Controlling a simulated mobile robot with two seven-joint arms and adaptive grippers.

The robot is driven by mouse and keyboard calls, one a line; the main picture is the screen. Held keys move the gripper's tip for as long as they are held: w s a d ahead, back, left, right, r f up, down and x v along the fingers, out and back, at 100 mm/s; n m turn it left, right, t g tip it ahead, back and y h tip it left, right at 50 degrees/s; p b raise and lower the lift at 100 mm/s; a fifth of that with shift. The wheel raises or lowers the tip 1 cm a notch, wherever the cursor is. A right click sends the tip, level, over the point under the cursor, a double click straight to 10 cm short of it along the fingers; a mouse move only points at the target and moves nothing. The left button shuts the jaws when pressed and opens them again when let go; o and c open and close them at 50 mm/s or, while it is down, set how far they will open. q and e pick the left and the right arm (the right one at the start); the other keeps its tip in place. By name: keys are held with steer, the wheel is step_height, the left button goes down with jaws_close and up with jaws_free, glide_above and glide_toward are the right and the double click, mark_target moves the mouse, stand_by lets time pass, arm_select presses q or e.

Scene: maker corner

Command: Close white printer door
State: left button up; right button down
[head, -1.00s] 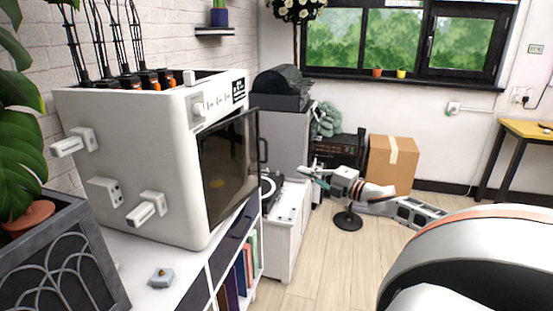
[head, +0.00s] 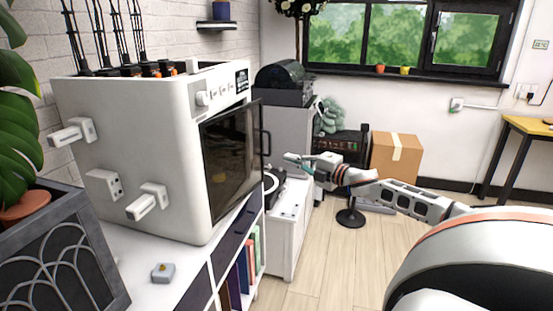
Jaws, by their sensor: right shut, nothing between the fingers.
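The white printer (head: 130,150) stands on the white shelf unit at the left. Its dark glass door (head: 232,155) is on the front face, with a dark handle (head: 265,143) at the far edge. That far edge stands out past the printer body, so the door looks slightly ajar. My right gripper (head: 290,159) reaches in from the right, shut and empty, its fingers pointing left toward the handle. A gap shows between the fingertips and the handle; depth is hard to judge. My left gripper is not in view.
A white low cabinet (head: 289,225) with a turntable on it stands beyond the shelf unit. A small grey block (head: 163,273) lies on the shelf top in front of the printer. A cardboard box (head: 396,158) is on the floor behind my right arm. The wooden floor in front is clear.

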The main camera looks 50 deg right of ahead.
steer(key=w+b, duration=0.1)
steer(key=w, duration=0.1)
steer(key=w+b, duration=0.1)
steer(key=w, duration=0.2)
steer(key=shift+w+a+b, duration=0.25)
steer(key=shift+w+b, duration=0.1)
steer(key=shift+b, duration=0.05)
